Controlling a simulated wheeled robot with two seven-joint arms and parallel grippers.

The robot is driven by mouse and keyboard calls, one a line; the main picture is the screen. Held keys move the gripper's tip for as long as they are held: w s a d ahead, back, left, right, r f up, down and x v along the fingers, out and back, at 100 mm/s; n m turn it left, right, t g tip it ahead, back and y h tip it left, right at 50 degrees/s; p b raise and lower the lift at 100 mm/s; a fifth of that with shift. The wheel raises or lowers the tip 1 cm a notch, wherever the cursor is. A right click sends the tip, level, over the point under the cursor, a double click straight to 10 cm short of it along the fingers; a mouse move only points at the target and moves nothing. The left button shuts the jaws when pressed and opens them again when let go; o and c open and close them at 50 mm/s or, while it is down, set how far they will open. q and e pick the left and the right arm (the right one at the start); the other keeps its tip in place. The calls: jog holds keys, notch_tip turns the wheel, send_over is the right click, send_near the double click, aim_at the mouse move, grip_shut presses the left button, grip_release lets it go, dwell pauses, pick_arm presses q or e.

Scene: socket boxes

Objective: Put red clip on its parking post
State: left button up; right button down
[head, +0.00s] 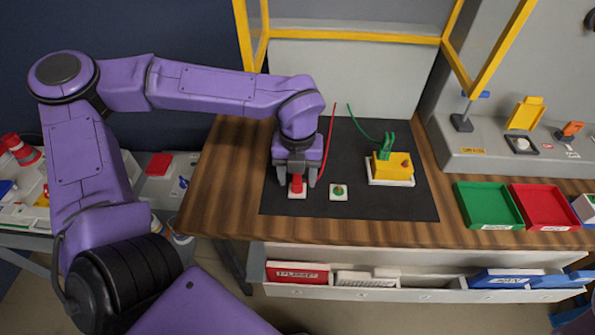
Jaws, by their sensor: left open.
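A red clip (297,184) stands upright at a small white square base (297,195) on the black mat, with a red wire rising from beside it. My left gripper (297,181) is directly above and around the clip, its fingers apart on either side. I cannot tell whether the fingers touch it. How the clip sits on the post is hidden by the gripper. A second white base with a green post (339,191) is just to the right. My right gripper is not in view.
A yellow socket box (393,165) with a green clip and wire stands on the mat (355,207). Green (487,205) and red (545,207) trays lie to the right. A yellow frame (345,37) stands behind. The mat's front right is clear.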

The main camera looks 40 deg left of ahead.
pick_arm(q)
notch_tip(320, 180, up, 11)
jog(key=shift+f, duration=0.2)
dwell(1.6)
